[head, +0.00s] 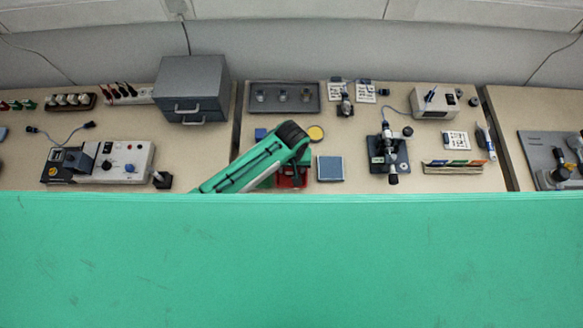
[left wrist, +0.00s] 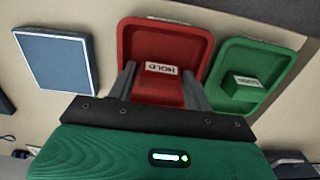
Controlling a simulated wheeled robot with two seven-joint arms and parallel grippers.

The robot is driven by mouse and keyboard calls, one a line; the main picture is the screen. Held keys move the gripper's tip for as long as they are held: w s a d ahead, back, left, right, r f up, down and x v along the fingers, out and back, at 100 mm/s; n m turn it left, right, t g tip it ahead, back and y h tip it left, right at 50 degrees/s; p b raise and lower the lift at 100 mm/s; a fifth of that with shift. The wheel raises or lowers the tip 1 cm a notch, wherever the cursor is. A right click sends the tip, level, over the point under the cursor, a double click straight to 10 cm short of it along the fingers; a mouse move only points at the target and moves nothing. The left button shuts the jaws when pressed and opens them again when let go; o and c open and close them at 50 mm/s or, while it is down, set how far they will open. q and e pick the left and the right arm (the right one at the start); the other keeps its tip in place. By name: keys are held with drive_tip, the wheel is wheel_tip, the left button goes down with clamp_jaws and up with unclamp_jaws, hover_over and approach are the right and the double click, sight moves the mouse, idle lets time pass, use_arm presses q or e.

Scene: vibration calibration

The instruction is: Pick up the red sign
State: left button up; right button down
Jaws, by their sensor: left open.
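The red sign (left wrist: 162,69) has a white label reading HOLD and lies in a red tray (left wrist: 190,30) in the left wrist view. Its red body blends with the tray, so its edges are hard to tell. My left gripper (left wrist: 160,92) is open, with one finger on each side below the label. I cannot tell whether the fingers touch the sign. In the head view my left arm reaches over the bench and partly covers the red tray (head: 291,182). My right gripper is not in view.
A green tray (left wrist: 284,52) with a green labelled block stands right beside the red tray. A blue square pad (left wrist: 58,62) lies on the other side. A grey drawer box (head: 192,85) stands farther back. A microscope-like device (head: 389,155) stands to the right.

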use_arm(q)
drive_tip(key=shift+c, duration=0.4)
drive_tip(key=c, duration=0.6)
drive_tip(key=shift+c, duration=0.2)
drive_tip(key=shift+r, duration=0.15)
